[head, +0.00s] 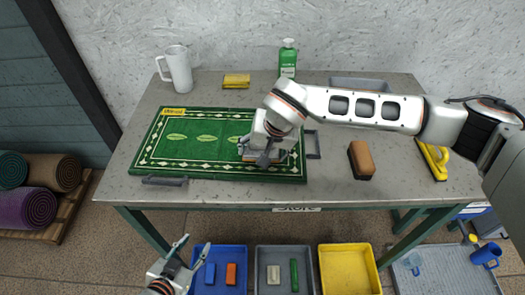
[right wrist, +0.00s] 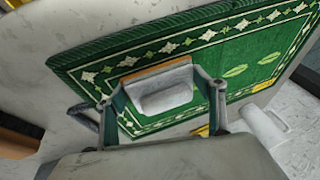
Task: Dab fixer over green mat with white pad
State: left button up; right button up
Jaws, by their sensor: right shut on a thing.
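The green mat (head: 190,150) with a white diamond border lies flat on the grey table, and also fills much of the right wrist view (right wrist: 215,65). My right gripper (head: 264,158) is over the mat's right part, shut on the white pad (right wrist: 162,92). The pad has a pale grip block and an orange-brown edge; the gripper mostly hides it in the head view. I cannot tell whether the pad touches the mat. A green bottle with a white cap (head: 288,60) stands behind the mat. My left gripper (head: 194,243) is open and empty below the table's front edge.
On the table (head: 335,185) are a white jug (head: 178,70), a yellow packet (head: 236,80), a grey tray (head: 362,82), a brown brush (head: 361,159) and a yellow scrubber (head: 433,160). Dark bars (head: 165,181) sit at the mat's edges. Blue, grey and yellow bins (head: 348,270) stand below.

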jog(key=shift+s+d+f, duration=0.15)
jog(key=shift+s+f, duration=0.15)
jog(key=shift+f, duration=0.3)
jog(key=shift+w+r+p, duration=0.15)
jog(key=shift+r+p, duration=0.25)
jog(key=shift+r, duration=0.25)
notch_tip(320, 180, up, 4)
jog(key=shift+f+p, duration=0.25)
jog(key=shift+p, duration=0.45)
jog(key=shift+w, duration=0.1)
jog(key=shift+w, duration=0.1)
